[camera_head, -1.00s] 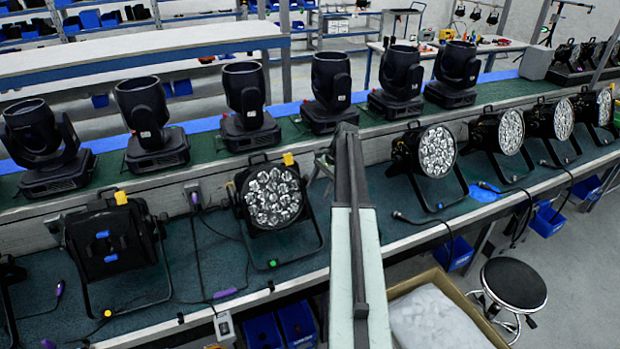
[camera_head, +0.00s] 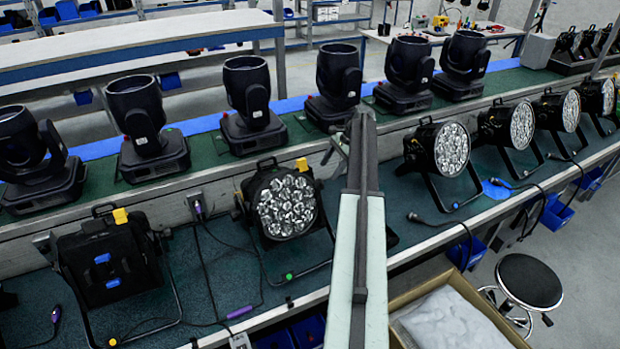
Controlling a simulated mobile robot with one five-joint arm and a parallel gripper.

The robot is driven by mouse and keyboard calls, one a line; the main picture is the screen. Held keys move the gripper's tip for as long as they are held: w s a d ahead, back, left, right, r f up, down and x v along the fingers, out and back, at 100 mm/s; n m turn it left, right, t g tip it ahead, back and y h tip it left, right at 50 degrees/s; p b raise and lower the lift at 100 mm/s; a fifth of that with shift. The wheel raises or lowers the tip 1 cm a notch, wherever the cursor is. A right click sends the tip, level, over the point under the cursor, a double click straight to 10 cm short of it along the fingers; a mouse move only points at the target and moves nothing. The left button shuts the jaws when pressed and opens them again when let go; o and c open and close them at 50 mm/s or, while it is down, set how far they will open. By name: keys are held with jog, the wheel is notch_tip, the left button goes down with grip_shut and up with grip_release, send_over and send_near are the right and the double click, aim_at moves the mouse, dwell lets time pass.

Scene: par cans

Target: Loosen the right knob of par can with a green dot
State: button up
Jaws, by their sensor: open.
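The par can with a green dot (camera_head: 289,276) is the black lamp (camera_head: 286,206) left of centre on the near bench, its round lens cluster facing me. The green dot sits low on its stand. A yellow tag is on its top right. Its right knob is too small and dark to make out clearly at the right side of the housing. My arm rises from the bottom centre, right of this can. My gripper (camera_head: 334,149) shows only partly beside the arm's far end, above and right of the can; it looks open and empty, apart from the can.
Another par can (camera_head: 108,261) with a yellow tag stands at left, its back to me. Several par cans (camera_head: 451,149) stand to the right. Moving-head lights (camera_head: 252,105) line the raised shelf behind. Cables lie on the bench. A cardboard box (camera_head: 455,315) and a stool (camera_head: 530,283) are at lower right.

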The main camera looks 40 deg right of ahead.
aim_at(321, 180)
jog(key=b+x, duration=0.7)
jog(key=x, duration=0.1)
jog(key=shift+w, duration=0.1)
jog(key=shift+r, duration=0.15)
jog(key=shift+a, duration=0.1)
jog(key=c, duration=1.4)
